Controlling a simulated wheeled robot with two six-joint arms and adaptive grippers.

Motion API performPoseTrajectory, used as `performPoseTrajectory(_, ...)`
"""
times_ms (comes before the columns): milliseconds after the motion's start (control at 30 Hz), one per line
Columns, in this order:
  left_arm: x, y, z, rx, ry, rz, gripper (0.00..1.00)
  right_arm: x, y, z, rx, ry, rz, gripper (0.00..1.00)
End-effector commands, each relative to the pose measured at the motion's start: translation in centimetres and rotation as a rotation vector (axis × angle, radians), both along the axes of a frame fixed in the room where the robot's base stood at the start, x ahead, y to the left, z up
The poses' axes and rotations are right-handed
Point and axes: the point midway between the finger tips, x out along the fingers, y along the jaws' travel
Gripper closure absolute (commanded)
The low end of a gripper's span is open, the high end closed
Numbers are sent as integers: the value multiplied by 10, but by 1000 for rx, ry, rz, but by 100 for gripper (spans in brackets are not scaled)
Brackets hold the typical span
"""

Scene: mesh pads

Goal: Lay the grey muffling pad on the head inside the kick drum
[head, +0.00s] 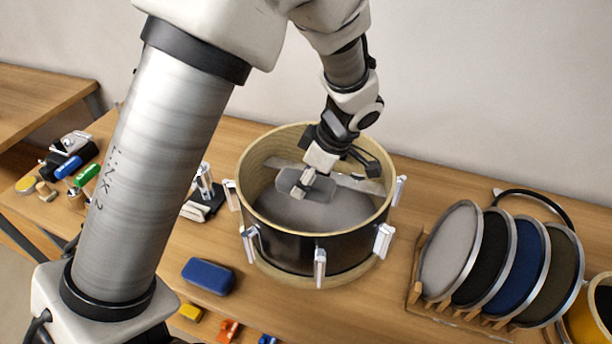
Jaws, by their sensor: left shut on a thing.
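The kick drum (292,252) stands on the wooden table with its open top up, a black shell with a pale wooden hoop and chrome lugs. The grey head (345,212) shows at the bottom inside it. My left gripper (303,186) reaches down inside the drum and is shut on the grey muffling pad (321,187), a flat rounded piece. The pad is over the head; I cannot tell whether it touches it. The gripper hides part of the pad and the drum's far inner wall. My right gripper is not in view.
A wooden rack (414,294) with several round mesh pads stands to the drum's right, beside a yellow drum (582,322). A blue case (208,276) lies front left. Small tools and coloured blocks lie at the left and front. The drum's rim and lugs surround my gripper.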

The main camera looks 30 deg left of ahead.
Motion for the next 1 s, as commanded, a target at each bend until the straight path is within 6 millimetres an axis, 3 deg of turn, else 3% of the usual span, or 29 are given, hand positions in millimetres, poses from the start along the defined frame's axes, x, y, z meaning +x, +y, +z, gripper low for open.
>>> performPoseTrajectory(33,0,0,-15,0,0,0,77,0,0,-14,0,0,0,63)
performPoseTrajectory(1000,0,0,-152,0,0,-1,77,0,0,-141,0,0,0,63)
